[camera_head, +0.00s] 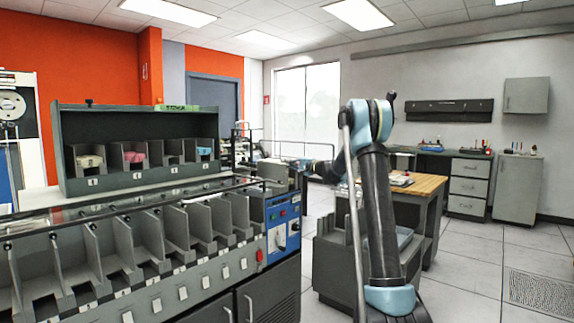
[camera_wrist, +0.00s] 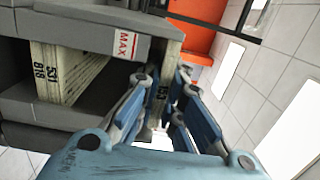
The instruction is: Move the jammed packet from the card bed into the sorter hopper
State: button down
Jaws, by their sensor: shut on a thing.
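My gripper (camera_wrist: 160,90) has blue linkage fingers, and they are shut on a beige card packet (camera_wrist: 170,66) that shows as a narrow edge with dark printed digits. The packet stands right beside a grey housing (camera_wrist: 80,28) with a red and white MAX label (camera_wrist: 127,43); I cannot tell whether they touch. Another beige pack (camera_wrist: 75,75) with printed numbers leans inside the grey housing. In the head view my arm reaches left toward the far end of the sorter (camera_head: 190,235), where the gripper and packet are too small to make out.
A shelf unit (camera_head: 110,118) with coloured card packs stands on top at the left. A blue control panel (camera_head: 283,225) is at the sorter's end. A wooden-topped bench (camera_head: 428,184) is behind my arm. The tiled floor at the right is mostly clear.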

jog(key=shift+s+d+f, duration=0.15)
jog(key=shift+s+f, duration=0.05)
jog(key=shift+f, duration=0.2)
jog(key=shift+w+r, duration=0.1)
jog(key=shift+w+r, duration=0.6)
jog(key=shift+r, duration=0.15)
jog(key=shift+w+f, duration=0.15)
jog(key=shift+w, duration=0.1)
jog(key=shift+s+r, duration=0.3)
jog(key=shift+s, duration=0.1)
jog(key=shift+s, duration=0.15)
jog(key=shift+f, duration=0.2)
dwell(0.7)
